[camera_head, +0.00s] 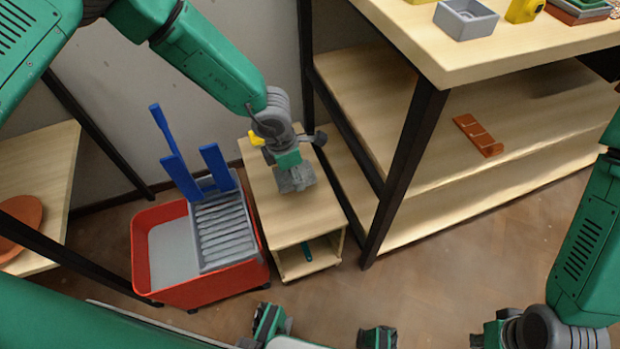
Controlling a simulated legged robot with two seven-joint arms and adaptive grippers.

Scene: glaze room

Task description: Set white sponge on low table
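The low table (320,215) is a small pale wood stand with an open compartment. My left arm reaches down over it from the upper left. My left gripper (296,180) is low over the tabletop; I cannot tell whether it is open or shut, or whether anything is under it. My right gripper (322,330) is at the bottom edge, its two green-and-dark fingers wide apart. A white patch (292,343) shows beside its left finger, cut off by the frame; I cannot tell if it is the white sponge. No sponge is clearly visible on the low table.
A red mop bucket (190,291) with a grey wringer (222,230) and blue handles (180,178) stands left of the low table. A wooden shelf unit (400,110) stands right, holding a terracotta piece (478,134) and a grey box (465,18). Floor (440,270) is clear in front.

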